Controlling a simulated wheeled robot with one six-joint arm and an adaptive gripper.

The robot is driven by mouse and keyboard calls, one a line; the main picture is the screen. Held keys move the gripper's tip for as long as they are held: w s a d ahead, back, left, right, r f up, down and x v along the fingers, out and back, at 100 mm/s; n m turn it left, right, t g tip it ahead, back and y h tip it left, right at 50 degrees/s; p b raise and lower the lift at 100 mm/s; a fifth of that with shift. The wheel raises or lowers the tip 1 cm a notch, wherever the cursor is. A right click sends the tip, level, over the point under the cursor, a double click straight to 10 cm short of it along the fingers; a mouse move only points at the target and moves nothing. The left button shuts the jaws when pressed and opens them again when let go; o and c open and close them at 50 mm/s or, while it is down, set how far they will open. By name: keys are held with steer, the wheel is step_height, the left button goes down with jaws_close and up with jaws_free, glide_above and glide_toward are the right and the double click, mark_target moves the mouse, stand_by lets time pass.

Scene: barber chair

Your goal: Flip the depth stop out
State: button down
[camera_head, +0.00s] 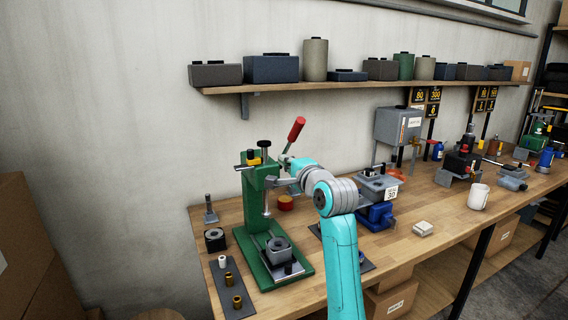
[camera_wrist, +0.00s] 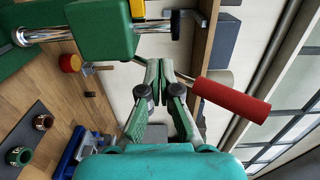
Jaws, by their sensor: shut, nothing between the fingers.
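A green arbor press (camera_head: 257,205) stands on the workbench, with a red-handled lever (camera_head: 296,129) raised at its upper right. The lever's red grip also shows in the wrist view (camera_wrist: 232,99). A small yellow part (camera_head: 254,161) sits at the press head near a horizontal metal rod; I cannot tell for sure which part is the depth stop. In the wrist view the green press head (camera_wrist: 100,30) fills the upper left. My gripper (camera_wrist: 159,68) has its fingers together and empty, beside the press head and left of the red grip.
A grey block (camera_head: 278,248) sits on the press base. A dark mat with several small bushings (camera_head: 227,278) lies left of it. A blue vise (camera_head: 376,216) stands to the right. A wall shelf (camera_head: 340,87) with several containers runs above the bench.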

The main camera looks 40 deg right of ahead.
mark_target(262, 167)
steer(key=shift+w+a, duration=0.3)
steer(key=shift+w, duration=1.1)
steer(key=shift+w+a, duration=0.25)
steer(key=shift+w, duration=1.2)
steer(key=shift+w+a, duration=0.3)
steer(key=shift+w, duration=1.1)
steer(key=shift+w+a, duration=0.25)
steer(key=shift+a, duration=0.6)
steer(key=shift+w+a, duration=0.25)
steer(key=shift+a, duration=0.6)
